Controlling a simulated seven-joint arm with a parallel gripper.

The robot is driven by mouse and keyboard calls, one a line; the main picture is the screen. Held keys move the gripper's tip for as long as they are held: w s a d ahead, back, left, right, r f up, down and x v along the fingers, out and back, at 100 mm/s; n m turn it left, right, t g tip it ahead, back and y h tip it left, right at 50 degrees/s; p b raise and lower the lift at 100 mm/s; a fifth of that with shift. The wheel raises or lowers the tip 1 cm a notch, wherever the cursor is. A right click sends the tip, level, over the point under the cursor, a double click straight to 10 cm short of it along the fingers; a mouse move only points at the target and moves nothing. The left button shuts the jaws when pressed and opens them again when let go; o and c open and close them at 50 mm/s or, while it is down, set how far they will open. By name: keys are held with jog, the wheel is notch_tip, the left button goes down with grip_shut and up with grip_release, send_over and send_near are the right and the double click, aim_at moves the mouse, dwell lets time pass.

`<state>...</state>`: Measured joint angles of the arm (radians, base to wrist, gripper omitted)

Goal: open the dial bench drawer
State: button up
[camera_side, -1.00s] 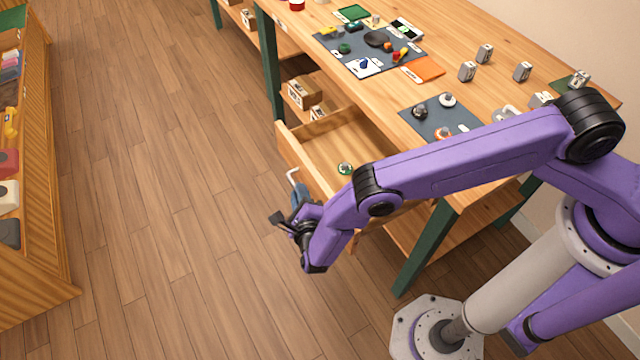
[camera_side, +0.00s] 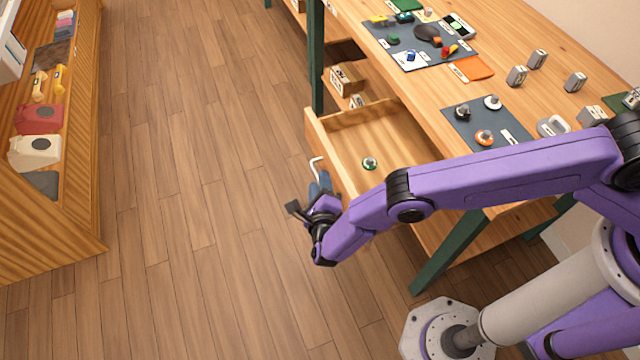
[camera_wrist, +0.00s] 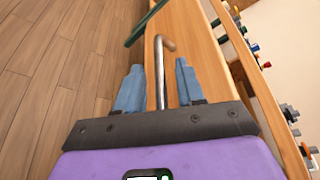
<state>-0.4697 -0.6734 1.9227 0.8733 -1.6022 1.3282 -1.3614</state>
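The wooden drawer (camera_side: 378,132) of the bench stands pulled out, with its inside showing in the side view. A small round green-and-white part (camera_side: 369,163) lies in it. Its bent metal handle (camera_side: 316,168) sticks out from the drawer front. My gripper (camera_side: 320,187) is at the handle, in front of the drawer. In the wrist view, the blue fingers of my gripper (camera_wrist: 160,88) are apart on either side of the handle (camera_wrist: 160,70), with gaps showing on both sides. The near part of the drawer is hidden behind my arm.
The bench top (camera_side: 530,105) holds a dark mat (camera_side: 455,133) with round parts, another mat with small parts, an orange card (camera_side: 472,68) and several grey blocks. The wooden floor (camera_side: 190,200) between is clear.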

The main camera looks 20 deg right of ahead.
jog(key=v, duration=1.7)
jog(key=shift+s, duration=0.2)
jog(key=shift+r, duration=0.1)
jog(key=w+d+r+m+g+h, duration=0.1)
jog(key=d+r+m+g, duration=0.5)
jog(key=r+m, duration=0.4)
jog(key=w+d+r+m+g+h, duration=0.1)
jog(key=d+r+m+g, duration=0.3)
jog(key=d+r+m, duration=0.6)
jog(key=s+d+r+m+g+y, duration=0.2)
jog(key=s+d+r+m, duration=0.3)
jog(key=d, duration=0.4)
jog(key=s+d+r+m+g+y, duration=0.2)
jog(key=s+d+r+m+y, duration=0.3)
jog(key=s+d, duration=0.4)
notch_tip(320, 180, up, 3)
jog(key=shift+s+d+f+m+g, duration=0.2)
jog(key=shift+s+d+m+g, duration=0.1)
jog(key=shift+s+m, duration=0.45)
